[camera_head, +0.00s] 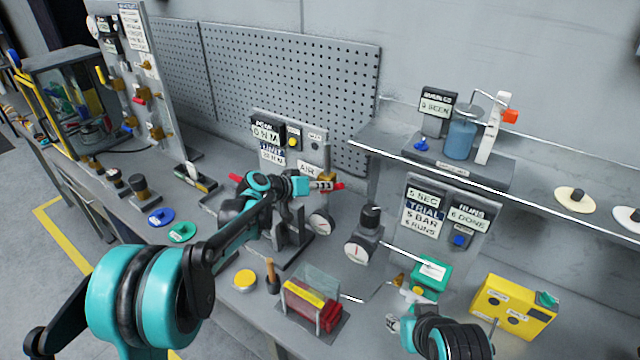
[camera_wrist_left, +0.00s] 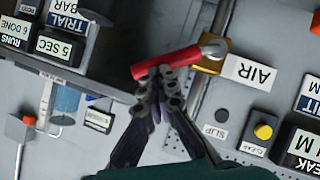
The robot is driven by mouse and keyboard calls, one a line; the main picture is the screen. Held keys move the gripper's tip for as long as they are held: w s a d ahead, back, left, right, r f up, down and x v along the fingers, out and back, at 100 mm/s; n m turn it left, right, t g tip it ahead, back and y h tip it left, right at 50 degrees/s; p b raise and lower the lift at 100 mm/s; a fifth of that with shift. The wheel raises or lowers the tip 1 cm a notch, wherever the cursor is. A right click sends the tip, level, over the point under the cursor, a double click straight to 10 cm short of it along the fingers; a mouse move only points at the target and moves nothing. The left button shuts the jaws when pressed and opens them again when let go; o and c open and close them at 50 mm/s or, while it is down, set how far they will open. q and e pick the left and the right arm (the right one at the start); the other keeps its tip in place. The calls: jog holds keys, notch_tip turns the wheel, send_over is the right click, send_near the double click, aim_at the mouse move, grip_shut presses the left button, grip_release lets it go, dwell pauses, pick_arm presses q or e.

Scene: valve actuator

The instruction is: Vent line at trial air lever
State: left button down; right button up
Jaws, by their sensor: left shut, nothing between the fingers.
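The trial air lever is a red handle by a brass fitting and the AIR label (camera_wrist_left: 249,73). In the left wrist view the red lever (camera_wrist_left: 180,62) lies across the tips of my left gripper (camera_wrist_left: 160,78). The fingertips are shut together against or just behind the lever, with nothing gripped. In the head view the lever's red end (camera_head: 338,186) shows beside my left gripper (camera_head: 300,186), which hides part of the lever. The trial panel (camera_head: 423,212) reads TRIAL, 5 BAR, 5 SEC and 6 RUNS. Its neighbour reads 6 DONE. My right gripper's fingers do not show.
Gauges (camera_head: 321,222) and a black-topped valve (camera_head: 369,225) stand right of the left gripper. A clear guard box (camera_head: 313,296), green block (camera_head: 432,273) and yellow box (camera_head: 513,305) stand in front. A shelf (camera_head: 540,196) overhangs at right.

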pick_arm(q)
jog(key=f+m, duration=0.1)
jog(key=s+d+f+m+y+b, duration=0.1)
jog(key=d+f+t+y+b, duration=0.1)
jog(key=shift+s+d+f+m, duration=0.15)
jog(key=shift+s+f+m, duration=0.1)
jog(key=shift+m, duration=0.15)
jog(key=shift+b, duration=0.3)
dwell(0.4)
